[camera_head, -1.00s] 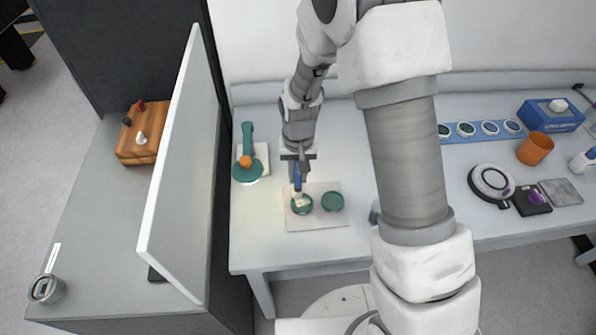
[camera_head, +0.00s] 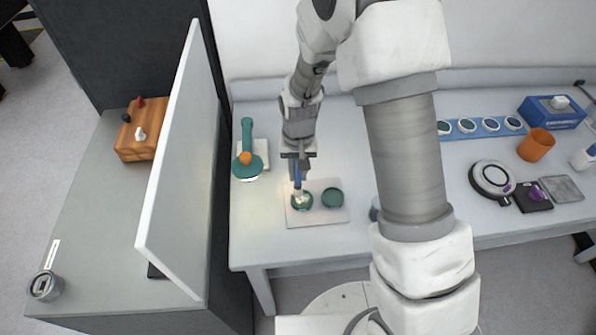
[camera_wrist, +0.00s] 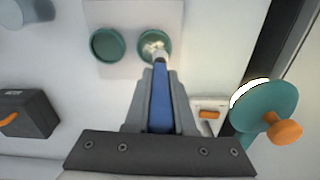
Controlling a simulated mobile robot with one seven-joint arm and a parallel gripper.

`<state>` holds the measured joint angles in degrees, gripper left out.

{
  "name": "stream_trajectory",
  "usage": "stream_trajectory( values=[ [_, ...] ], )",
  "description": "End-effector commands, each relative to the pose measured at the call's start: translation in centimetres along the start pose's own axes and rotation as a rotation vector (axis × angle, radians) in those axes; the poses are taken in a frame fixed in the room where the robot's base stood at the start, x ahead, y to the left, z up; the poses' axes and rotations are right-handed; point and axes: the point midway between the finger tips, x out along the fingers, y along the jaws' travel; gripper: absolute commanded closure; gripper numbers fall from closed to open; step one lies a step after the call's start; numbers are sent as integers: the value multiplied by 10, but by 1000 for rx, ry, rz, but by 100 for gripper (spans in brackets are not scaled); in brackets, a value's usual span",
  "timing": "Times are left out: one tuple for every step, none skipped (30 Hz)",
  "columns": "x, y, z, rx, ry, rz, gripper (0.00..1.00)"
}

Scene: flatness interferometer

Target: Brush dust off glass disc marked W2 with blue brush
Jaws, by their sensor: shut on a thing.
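My gripper (camera_head: 297,170) is shut on the blue brush (camera_head: 297,178) above the left end of the table. The brush also shows in the wrist view (camera_wrist: 160,100), its pale bristle tip pointing at a glass disc. That glass disc (camera_head: 301,204) sits in a green round holder on a white mat (camera_head: 318,220); it also shows in the wrist view (camera_wrist: 154,47). The bristles overlap the disc in both views; I cannot tell whether they touch it. A second green round piece (camera_head: 332,198) lies to its right on the mat. No W2 mark is readable.
A green tool with an orange knob (camera_head: 247,165) stands left of the mat, near a tall white panel (camera_head: 180,165). At the right are a blue strip of discs (camera_head: 480,128), an orange cup (camera_head: 536,145) and a round white-topped device (camera_head: 492,180).

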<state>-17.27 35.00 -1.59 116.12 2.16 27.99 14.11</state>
Motion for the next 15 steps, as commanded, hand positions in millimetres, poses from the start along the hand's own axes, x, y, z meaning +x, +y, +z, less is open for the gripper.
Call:
stream_trajectory(
  values=[
    [1,0,0,0,0,0,100],
    [2,0,0,0,0,0,100],
    [2,0,0,0,0,0,100],
    [3,0,0,0,0,0,100],
    [3,0,0,0,0,0,100],
    [3,0,0,0,0,0,100],
    [4,0,0,0,0,0,100],
    [4,0,0,0,0,0,100],
    [5,0,0,0,0,0,100],
    [5,0,0,0,0,0,100],
    [5,0,0,0,0,0,100],
    [6,0,0,0,0,0,100],
    [6,0,0,0,0,0,100],
    [7,0,0,0,0,0,100],
    [7,0,0,0,0,0,100]
  ],
)
